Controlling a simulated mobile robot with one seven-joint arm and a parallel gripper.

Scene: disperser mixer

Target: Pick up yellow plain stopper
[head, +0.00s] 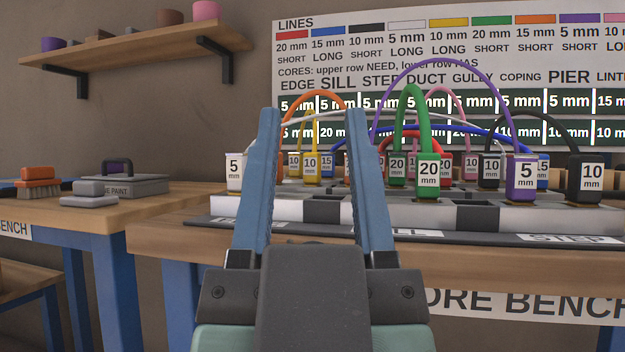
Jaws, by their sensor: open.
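My gripper (313,118) is open, with its two blue fingers pointing up and away, in front of the rack on the bench. Between the fingers, further back, a yellow plug (311,164) with a white 10 mm label stands in the grey rack (388,213), with a thin yellow cord arching from it. An orange cord (314,94) arches above it. I see no clearly plain, unlabelled yellow stopper; parts of the rack behind my fingers and the nearer plugs are hidden. Nothing is between the fingertips.
Green (428,171), purple (521,178), black (585,181) and white (235,172) corded plugs stand in the rack. A lettered board (450,60) is behind. A side bench (75,211) at left holds a grey paint box (130,186) and a brush (37,183). A wall shelf (130,52) hangs upper left.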

